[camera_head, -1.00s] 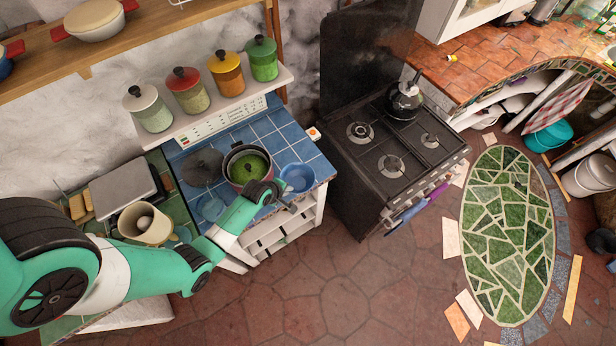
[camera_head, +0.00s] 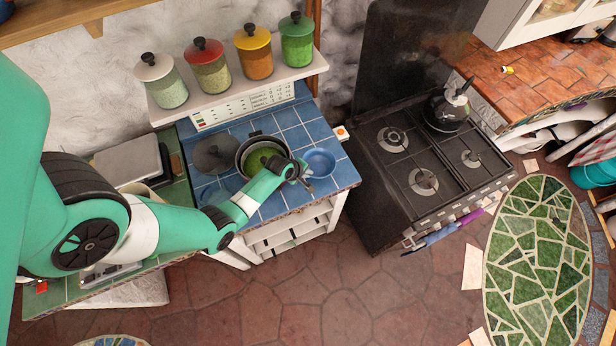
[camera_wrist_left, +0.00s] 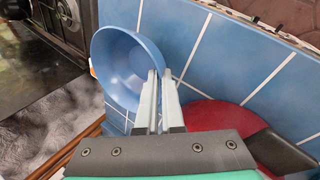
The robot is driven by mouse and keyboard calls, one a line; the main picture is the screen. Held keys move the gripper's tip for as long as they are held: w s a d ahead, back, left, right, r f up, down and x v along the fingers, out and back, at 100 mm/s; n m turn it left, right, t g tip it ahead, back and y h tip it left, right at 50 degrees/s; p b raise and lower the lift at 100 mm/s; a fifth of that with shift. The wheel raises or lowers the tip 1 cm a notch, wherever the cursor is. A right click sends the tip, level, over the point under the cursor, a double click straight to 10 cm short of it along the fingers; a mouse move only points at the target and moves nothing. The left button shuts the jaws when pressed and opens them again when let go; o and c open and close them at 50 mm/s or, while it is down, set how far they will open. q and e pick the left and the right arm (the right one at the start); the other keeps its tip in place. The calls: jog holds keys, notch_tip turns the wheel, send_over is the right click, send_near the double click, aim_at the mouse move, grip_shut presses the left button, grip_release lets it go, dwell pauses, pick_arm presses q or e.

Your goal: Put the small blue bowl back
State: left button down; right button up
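The small blue bowl (camera_head: 320,163) is at the right end of the blue-tiled counter (camera_head: 292,135), beside the pot. In the left wrist view the bowl (camera_wrist_left: 122,58) is at the upper left, its hollow facing the camera. My left gripper (camera_head: 304,176) is at the bowl's near left rim. In the left wrist view its two fingers (camera_wrist_left: 159,75) are close together, with the bowl's rim between their tips. I cannot tell whether the bowl is clear of the tiles. My right gripper is in no view.
A shelf (camera_head: 215,107) with several lidded jars is behind. A black stove (camera_head: 430,170) stands right, across a gap.

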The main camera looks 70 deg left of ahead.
pick_arm(q)
notch_tip(320, 180, down, 2)
jog(key=shift+f+b, duration=0.25)
jog(key=shift+b, duration=0.25)
jog(key=shift+s+d, duration=0.1)
jog(key=shift+d, duration=0.05)
jog(key=shift+r, duration=0.15)
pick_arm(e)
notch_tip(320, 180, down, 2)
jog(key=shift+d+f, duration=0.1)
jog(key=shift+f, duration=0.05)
pick_arm(q)
jog(key=c, duration=1.4)
grip_release()
jog(key=shift+c, duration=0.2)
jog(key=o, duration=0.4)
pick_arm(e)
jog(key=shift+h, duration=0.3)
